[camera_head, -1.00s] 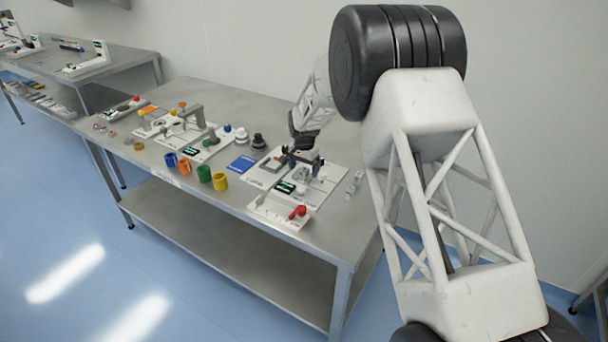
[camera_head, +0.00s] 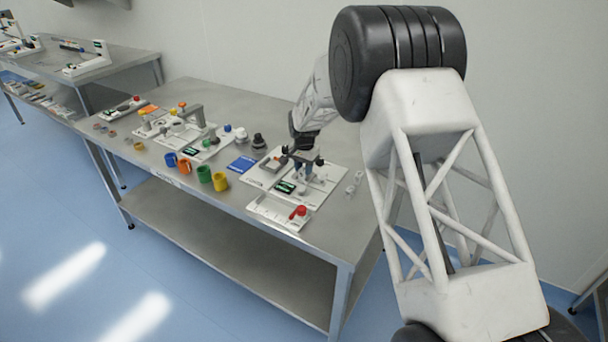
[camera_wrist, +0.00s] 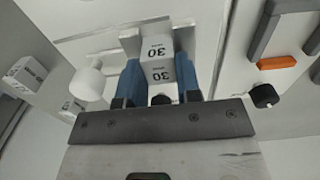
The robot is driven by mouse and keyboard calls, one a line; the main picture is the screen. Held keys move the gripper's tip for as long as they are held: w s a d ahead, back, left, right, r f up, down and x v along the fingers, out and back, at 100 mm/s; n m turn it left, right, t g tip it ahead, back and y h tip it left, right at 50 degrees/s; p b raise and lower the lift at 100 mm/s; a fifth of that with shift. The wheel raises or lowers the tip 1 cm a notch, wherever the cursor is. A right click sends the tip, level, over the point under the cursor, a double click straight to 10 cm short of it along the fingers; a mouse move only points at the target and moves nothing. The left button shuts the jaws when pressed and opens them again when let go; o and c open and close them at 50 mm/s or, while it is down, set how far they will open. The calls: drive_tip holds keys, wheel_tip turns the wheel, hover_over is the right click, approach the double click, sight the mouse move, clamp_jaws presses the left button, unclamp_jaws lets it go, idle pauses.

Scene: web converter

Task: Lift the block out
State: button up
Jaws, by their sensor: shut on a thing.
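My gripper (camera_wrist: 158,75) has two blue fingers, shut on a white block (camera_wrist: 160,62) marked "30" in the wrist view. The block sits between the fingers, in front of a pale grey metal fixture (camera_wrist: 100,42). I cannot tell whether it is clear of the fixture. In the head view my gripper (camera_head: 304,168) is low over the white board (camera_head: 322,190) at the right of the bench; the block is not clear there.
A white knob (camera_wrist: 87,83) is left of the fingers and a black knob (camera_wrist: 263,95) right. A printed white block (camera_wrist: 25,76) stands further left. In the head view, a red-handled device (camera_head: 298,212) is in front, and several coloured cups, including a yellow one (camera_head: 220,182), stand left.

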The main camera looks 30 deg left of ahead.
drive_tip(key=c, duration=0.3)
drive_tip(key=shift+r, duration=0.25)
drive_tip(key=shift+r, duration=2.75)
